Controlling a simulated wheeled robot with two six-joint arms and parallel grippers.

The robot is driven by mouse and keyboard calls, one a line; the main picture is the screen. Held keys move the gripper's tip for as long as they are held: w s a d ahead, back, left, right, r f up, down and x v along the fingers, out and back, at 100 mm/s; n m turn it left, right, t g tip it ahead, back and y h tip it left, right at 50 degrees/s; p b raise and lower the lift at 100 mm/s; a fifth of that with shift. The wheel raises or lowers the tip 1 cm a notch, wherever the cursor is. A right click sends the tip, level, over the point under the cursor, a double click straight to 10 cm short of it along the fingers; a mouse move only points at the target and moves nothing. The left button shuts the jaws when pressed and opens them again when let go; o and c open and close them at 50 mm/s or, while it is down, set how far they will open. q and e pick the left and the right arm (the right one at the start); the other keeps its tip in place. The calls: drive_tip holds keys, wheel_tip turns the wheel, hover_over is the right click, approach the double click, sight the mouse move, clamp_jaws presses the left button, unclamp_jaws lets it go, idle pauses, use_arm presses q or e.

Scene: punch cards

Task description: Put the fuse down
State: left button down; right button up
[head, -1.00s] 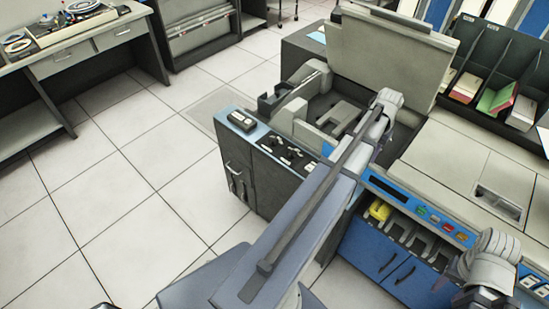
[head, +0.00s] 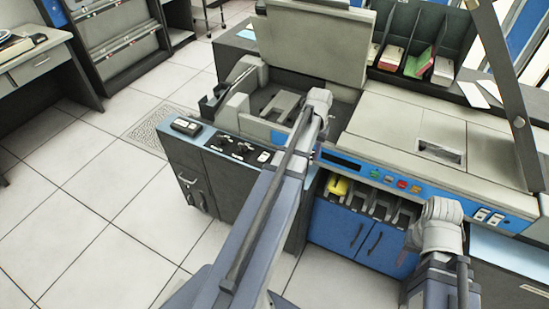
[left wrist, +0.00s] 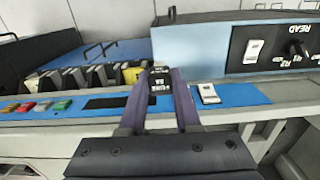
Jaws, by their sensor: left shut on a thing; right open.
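A small black fuse (left wrist: 160,80) with white lettering is between the fingertips of my left gripper (left wrist: 163,84) in the left wrist view. The gripper is shut on it, in front of the blue control strip (left wrist: 245,95); I cannot tell the gap to the strip. In the head view my left gripper (head: 318,108) is over the middle of the card machine, with its fingers and the fuse hidden behind the wrist. My right gripper (head: 437,222) is in front of the machine's right part, its fingertips not clearly visible.
A row of slots with a yellow piece (head: 338,186) sits above the blue cabinet doors (head: 352,230). Coloured buttons (head: 388,181) line the blue strip. A switch panel (head: 235,147) is at left. Card bins (head: 420,50) stand behind. The tiled floor (head: 80,220) at left is clear.

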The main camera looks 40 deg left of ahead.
sight(310, 163)
use_arm(q)
drive_tip(key=shift+f+b, duration=3.05)
drive_tip(key=shift+f, duration=0.1)
wheel_tip(310, 163, down, 4)
drive_tip(key=b, duration=0.3)
drive_tip(key=shift+r+b, duration=0.2)
drive_tip(key=shift+b, duration=0.15)
drive_tip(key=shift+f, duration=0.2)
drive_tip(key=c, duration=0.6)
unclamp_jaws()
drive_tip(key=shift+r, duration=0.15)
